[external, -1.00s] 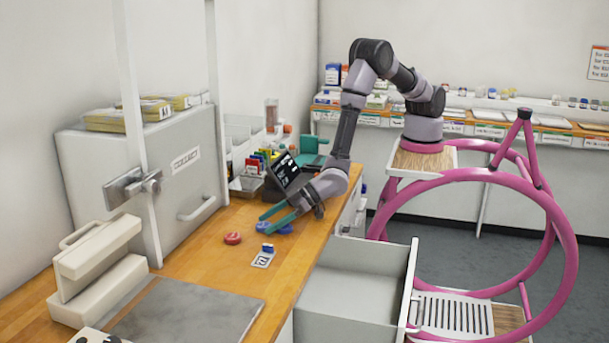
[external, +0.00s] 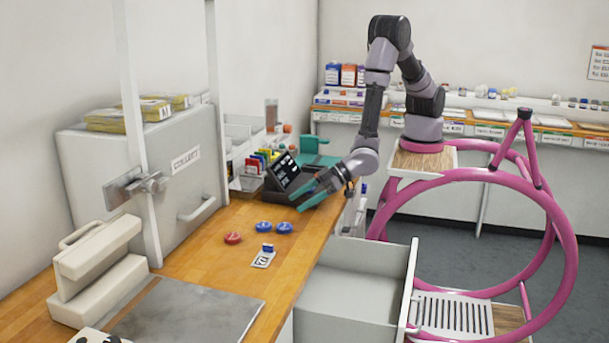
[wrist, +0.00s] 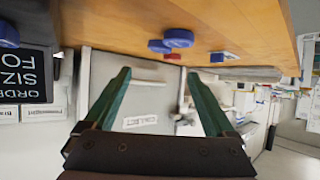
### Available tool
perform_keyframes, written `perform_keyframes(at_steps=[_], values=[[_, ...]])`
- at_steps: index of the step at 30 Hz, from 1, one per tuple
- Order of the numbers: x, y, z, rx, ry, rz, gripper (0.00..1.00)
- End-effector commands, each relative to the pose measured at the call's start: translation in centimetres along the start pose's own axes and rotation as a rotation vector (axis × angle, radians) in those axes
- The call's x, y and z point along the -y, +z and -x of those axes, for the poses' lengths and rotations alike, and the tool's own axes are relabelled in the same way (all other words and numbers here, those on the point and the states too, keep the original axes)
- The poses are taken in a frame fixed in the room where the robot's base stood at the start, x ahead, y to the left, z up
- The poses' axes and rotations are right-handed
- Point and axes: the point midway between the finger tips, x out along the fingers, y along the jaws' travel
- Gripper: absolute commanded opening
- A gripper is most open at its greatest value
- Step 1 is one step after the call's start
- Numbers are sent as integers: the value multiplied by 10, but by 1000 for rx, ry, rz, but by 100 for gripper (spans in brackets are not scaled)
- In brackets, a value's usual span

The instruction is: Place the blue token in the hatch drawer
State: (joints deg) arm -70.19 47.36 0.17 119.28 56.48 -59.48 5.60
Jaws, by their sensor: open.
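Two round blue tokens lie side by side on the wooden counter, the left one (external: 263,228) and the right one (external: 284,227). They also show near the top of the wrist view, one nearer (wrist: 178,38) and one behind it (wrist: 158,46). My gripper (external: 298,202) is open and empty, above the counter beyond the tokens and to their right, near the dark display. Its two green fingers (wrist: 158,75) show spread in the wrist view, with nothing between them. A grey drawer (external: 345,318) stands pulled out below the counter's edge; its visible inside looks empty.
A red token (external: 232,238) and a tag with a blue clip (external: 264,258) lie near the blue tokens. A dark display (external: 283,172) stands by the gripper. A grey box marked COLLECT (external: 150,180) and a white post stand on the left. The counter's middle is mostly bare.

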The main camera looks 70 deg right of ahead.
Motion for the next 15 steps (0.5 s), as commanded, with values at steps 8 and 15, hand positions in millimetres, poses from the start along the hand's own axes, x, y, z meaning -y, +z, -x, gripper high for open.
perform_keyframes(at_steps=[8,15], values=[[0,0,10,0,0,1,90],[-19,-23,12,13,8,-47,90]])
